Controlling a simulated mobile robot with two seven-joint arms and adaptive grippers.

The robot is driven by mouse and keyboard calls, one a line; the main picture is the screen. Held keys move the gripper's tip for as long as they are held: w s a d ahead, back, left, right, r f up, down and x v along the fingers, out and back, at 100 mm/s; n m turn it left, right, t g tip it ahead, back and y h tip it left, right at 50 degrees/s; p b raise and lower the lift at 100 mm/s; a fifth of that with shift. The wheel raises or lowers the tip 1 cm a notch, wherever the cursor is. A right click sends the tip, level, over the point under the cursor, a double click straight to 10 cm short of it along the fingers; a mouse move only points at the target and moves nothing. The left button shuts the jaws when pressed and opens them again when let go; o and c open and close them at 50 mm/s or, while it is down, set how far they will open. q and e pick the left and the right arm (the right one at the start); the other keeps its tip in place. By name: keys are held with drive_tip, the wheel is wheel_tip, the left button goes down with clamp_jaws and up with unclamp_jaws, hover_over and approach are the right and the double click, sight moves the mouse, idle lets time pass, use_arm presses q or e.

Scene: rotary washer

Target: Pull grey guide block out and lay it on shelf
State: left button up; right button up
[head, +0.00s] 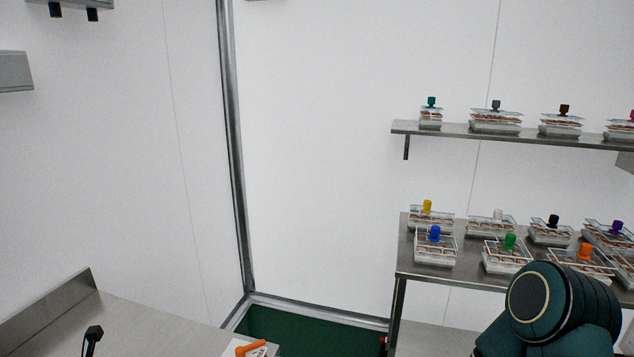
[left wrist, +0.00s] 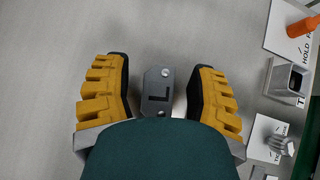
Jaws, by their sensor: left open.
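In the left wrist view, my left gripper (left wrist: 157,76) is open, with yellow ribbed fingers on either side of a grey block (left wrist: 174,96). Gaps show between the block and both fingers near the tips. Its near end is cut off from view by my dark green wrist. In the head view, a metal wall shelf (head: 400,128) carries several clear boxes with coloured knobs. No grey block shows in the head view, and my right gripper is not seen.
A grey worktop (head: 150,325) fills the lower left, with a black-knobbed item (head: 93,335) and an orange handle (head: 251,348). A square open holder (left wrist: 287,80) and labels lie right of the block. A metal table (head: 408,262) with more boxes stands right.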

use_arm(q)
drive_tip(key=shift+v, duration=2.65)
drive_tip(key=v, duration=0.6)
drive_tip(key=shift+s+r, duration=0.2)
drive_tip(key=shift+r, duration=0.05)
